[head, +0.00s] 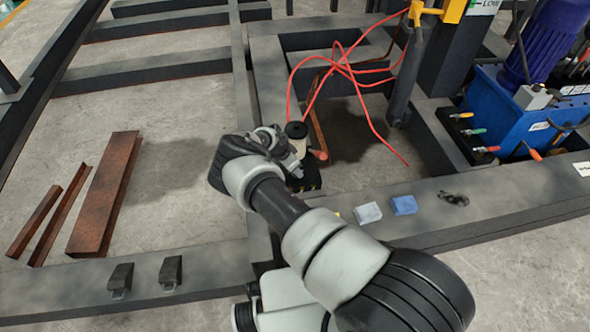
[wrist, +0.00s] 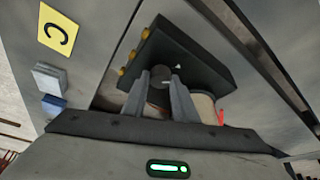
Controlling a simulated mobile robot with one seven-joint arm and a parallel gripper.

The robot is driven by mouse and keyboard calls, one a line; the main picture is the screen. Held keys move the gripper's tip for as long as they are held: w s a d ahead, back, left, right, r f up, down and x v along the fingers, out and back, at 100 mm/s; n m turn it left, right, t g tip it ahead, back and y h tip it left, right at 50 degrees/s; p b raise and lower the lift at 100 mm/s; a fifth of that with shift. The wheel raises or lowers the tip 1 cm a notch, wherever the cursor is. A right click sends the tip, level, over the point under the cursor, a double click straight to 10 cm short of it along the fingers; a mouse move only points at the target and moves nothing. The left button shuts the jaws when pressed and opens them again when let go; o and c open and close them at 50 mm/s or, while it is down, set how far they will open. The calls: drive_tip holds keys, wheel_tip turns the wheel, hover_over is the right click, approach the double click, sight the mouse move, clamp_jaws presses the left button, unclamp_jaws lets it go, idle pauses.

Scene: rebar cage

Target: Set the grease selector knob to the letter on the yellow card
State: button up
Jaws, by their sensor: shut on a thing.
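The yellow card (wrist: 59,30) lies on the grey beam at the upper left of the wrist view and bears a black letter that reads as C, seen turned. The grease selector is a black block (wrist: 208,62) with brass fittings along one edge. Its dark round knob (wrist: 160,76) sits between the two grey fingers of my gripper (wrist: 162,92), which is shut on it. Small white marks show beside the knob, too small to read. The fingers hide part of the knob, so its setting cannot be told. In the head view my arm covers most of the block (head: 306,188).
A grey-white block (head: 368,212) and a blue block (head: 403,204) lie on the front beam near the card. A pale container with a black lid (head: 297,129) stands behind the selector. Red hoses (head: 345,66) loop behind it. Rusty steel profiles (head: 105,192) lie at left.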

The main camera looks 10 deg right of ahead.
drive_tip(key=m, duration=0.1)
drive_tip(key=m+g, duration=0.1)
drive_tip(key=m, duration=0.1)
drive_tip(key=m+g, duration=0.1)
drive_tip(key=m, duration=0.1)
drive_tip(key=shift+w+a, duration=0.1)
drive_tip(key=shift+w, duration=0.15)
idle(0.3)
drive_tip(key=o, duration=1)
drive_tip(key=shift+o, duration=0.2)
drive_tip(key=p+v, duration=0.4)
drive_tip(key=v, duration=1.3)
drive_tip(key=shift+a, duration=0.45)
